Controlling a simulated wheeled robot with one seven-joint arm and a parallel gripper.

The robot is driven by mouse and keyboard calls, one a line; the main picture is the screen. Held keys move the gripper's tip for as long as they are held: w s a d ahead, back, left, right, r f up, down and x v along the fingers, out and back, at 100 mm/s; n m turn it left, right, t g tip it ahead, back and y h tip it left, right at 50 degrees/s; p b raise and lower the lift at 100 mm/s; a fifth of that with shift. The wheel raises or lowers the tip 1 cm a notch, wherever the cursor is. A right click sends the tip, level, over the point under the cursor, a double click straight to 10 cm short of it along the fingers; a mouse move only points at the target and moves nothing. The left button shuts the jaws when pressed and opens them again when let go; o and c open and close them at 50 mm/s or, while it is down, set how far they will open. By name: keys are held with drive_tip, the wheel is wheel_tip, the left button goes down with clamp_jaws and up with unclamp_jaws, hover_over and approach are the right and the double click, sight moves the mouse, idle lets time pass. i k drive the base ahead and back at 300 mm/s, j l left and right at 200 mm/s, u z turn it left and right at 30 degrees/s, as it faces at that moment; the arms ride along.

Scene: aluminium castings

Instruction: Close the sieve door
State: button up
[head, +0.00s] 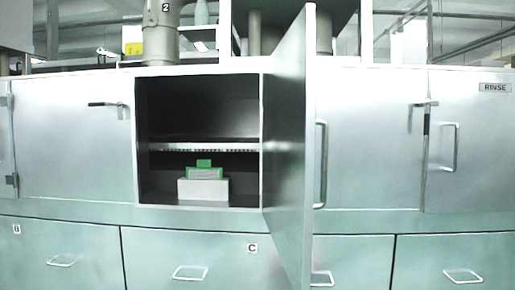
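A metal cabinet door (288,140) stands wide open, swung out toward me from the right side of an open compartment. It is seen nearly edge-on, with a bar handle (321,165) on its right-hand face. I take it to be the sieve door, though no label shows on it. The open compartment (200,105) is dark inside, with a shelf (205,147) across it. Below the shelf a green object (204,170) sits on a white box (203,189). My gripper is not in view.
Shut doors flank the compartment: one at the left (70,135) and one at the right with a RINSE label (494,87). Drawers (190,255) with handles run below, marked B and C. The open door juts out over the drawer front. Equipment stands on the top.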

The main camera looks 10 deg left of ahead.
sight(289, 121)
drive_tip(key=l+u, duration=1.15)
drive_tip(key=l, duration=0.15)
